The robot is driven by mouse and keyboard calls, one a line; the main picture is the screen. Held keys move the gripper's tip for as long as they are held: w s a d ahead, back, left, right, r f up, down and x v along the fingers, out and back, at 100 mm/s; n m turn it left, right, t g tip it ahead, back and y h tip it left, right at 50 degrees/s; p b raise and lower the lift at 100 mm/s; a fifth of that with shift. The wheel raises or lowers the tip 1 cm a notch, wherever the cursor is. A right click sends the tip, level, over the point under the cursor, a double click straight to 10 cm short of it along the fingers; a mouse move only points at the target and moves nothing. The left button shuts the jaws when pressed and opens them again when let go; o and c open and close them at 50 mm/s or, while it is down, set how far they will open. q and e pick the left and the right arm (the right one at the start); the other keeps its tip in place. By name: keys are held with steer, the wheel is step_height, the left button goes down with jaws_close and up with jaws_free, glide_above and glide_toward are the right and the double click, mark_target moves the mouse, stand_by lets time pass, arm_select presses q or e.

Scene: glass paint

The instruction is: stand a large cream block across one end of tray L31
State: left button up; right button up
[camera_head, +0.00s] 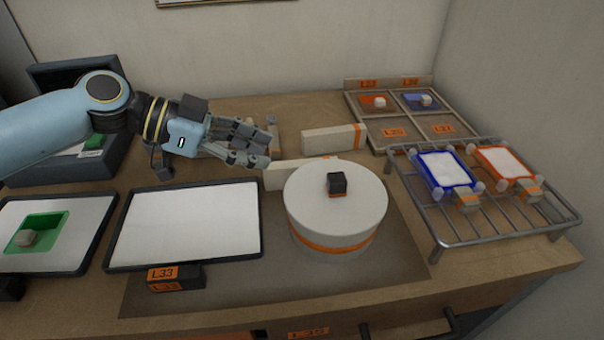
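A long cream block with an orange end (328,140) stands on edge at the table's back middle. A second cream block (285,175) stands nearer, partly hidden by the round white turntable. My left gripper (266,150) is above the table to the left of these blocks, apart from the rear one. Its fingers look spread, with nothing seen between them. Something pale behind the gripper is mostly hidden. I cannot read L31 on any tray. The dark-rimmed white tray (190,222) at the front has L33 labels. My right gripper is not in view.
The round white turntable (335,205) carries a small dark cube (337,183). A wire rack (490,205) with blue- and orange-framed panels is at right. A divided wooden rack (392,118) is at the back. A tray with a green patch (75,208) is at left.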

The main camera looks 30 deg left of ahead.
mark_target(299, 163)
arm_select(q)
steer(key=shift+x, duration=1.2)
steer(key=shift+w+d+f, duration=0.2)
steer(key=shift+w+d, duration=0.05)
steer(key=shift+w+d+f+p, duration=0.2)
steer(key=shift+w+d+p, duration=0.1)
steer(key=shift+d+p, duration=0.1)
steer(key=p+x, duration=0.1)
steer(key=x, duration=0.2)
steer(key=shift+w+d+f, duration=0.15)
steer(key=shift+w, duration=0.15)
steer(key=shift+w+d+f, duration=0.15)
steer(key=shift+d+f, duration=0.05)
steer(key=shift+d, duration=0.05)
steer(key=shift+f, duration=0.1)
jaws_close()
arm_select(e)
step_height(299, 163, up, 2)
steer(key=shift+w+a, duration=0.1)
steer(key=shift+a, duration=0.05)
